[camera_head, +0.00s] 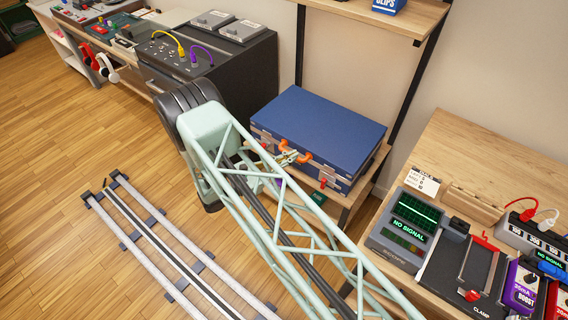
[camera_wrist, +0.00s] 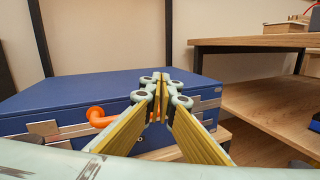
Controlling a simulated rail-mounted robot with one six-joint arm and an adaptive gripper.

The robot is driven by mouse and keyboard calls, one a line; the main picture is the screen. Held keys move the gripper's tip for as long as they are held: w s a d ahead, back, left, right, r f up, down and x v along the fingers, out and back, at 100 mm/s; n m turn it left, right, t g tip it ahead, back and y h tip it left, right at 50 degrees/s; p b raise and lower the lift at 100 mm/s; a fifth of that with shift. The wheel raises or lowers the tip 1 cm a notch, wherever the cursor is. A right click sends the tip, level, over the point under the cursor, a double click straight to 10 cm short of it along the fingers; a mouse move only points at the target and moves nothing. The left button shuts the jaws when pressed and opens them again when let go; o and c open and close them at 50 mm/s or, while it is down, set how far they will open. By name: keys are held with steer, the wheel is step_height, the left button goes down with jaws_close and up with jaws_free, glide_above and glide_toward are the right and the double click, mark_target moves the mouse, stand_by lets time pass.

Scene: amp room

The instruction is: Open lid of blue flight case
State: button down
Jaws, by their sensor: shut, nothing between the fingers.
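The blue flight case (camera_head: 318,122) lies flat on a low wooden shelf with its lid down. In the wrist view the case (camera_wrist: 75,98) spans the left and middle, with a metal strip along its front. An orange handle (camera_wrist: 98,115) shows on the front face, left of my gripper. Metal latches (camera_wrist: 43,128) sit along that front. My gripper (camera_wrist: 162,78) is shut and empty, its fingertips at the front of the case near the lid's edge. I cannot tell if they touch it. In the head view my gripper (camera_head: 291,157) partly covers the front.
A shelf post (camera_head: 408,85) rises behind the case. At right, a wooden desk (camera_head: 480,150) holds a meter (camera_head: 405,225) and a clamp device (camera_head: 475,270). At left stands a black console (camera_head: 215,60). A floor rail (camera_head: 165,245) lies on open wood floor.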

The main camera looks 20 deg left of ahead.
steer(key=s+a+f+n+t+y, duration=0.2)
steer(key=s+a+f+n, duration=0.1)
steer(key=f, duration=0.4)
steer(key=s+a+f+n+t+y, duration=0.2)
steer(key=s+a+f+n+y, duration=0.1)
steer(key=s+a+f, duration=0.2)
step_height(320, 180, down, 3)
steer(key=shift+r+t+b, duration=0.1)
steer(key=shift+t+b, duration=0.2)
steer(key=shift+b, duration=0.1)
steer(key=shift+w+d, duration=0.1)
steer(key=shift+w, duration=0.1)
steer(key=r+b+x, duration=0.1)
steer(key=r+x, duration=0.2)
steer(key=x, duration=0.9)
steer(key=shift+b, duration=0.3)
steer(key=shift+r, duration=0.15)
steer(key=shift+r+p, duration=0.6)
steer(key=shift+r, duration=0.2)
